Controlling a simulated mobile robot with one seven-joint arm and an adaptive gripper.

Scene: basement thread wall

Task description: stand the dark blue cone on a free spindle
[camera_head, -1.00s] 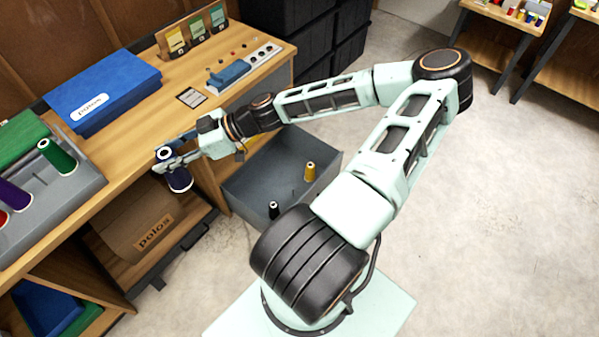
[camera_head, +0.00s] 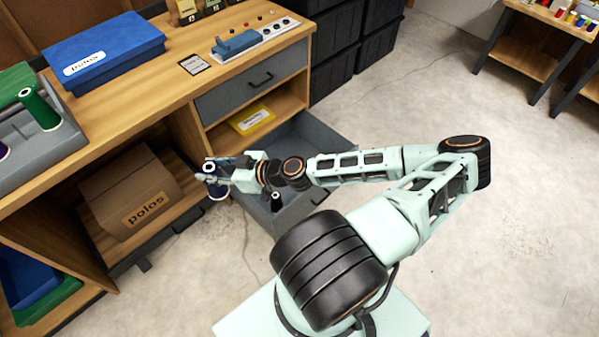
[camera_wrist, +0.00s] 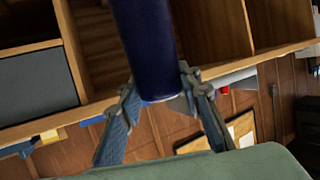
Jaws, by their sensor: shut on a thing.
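The dark blue cone (camera_head: 216,188) has a white top and hangs in my gripper (camera_head: 208,174), beside the left edge of the open grey drawer (camera_head: 312,192). In the wrist view, my gripper (camera_wrist: 159,84) has its fingers on both sides of the dark blue cone (camera_wrist: 146,40), near its pale-rimmed end. A black cone (camera_head: 276,203) stands in the drawer, partly behind my arm. My arm hides much of the drawer, and I cannot make out a free spindle there. A green cone (camera_head: 40,110) stands on the grey rack (camera_head: 62,145) on the bench at left.
A cardboard box (camera_head: 125,197) sits on the low shelf left of my gripper. A blue box (camera_head: 105,48) lies on the bench top. A yellow packet (camera_head: 252,120) lies on the shelf above the drawer. The floor at right is clear.

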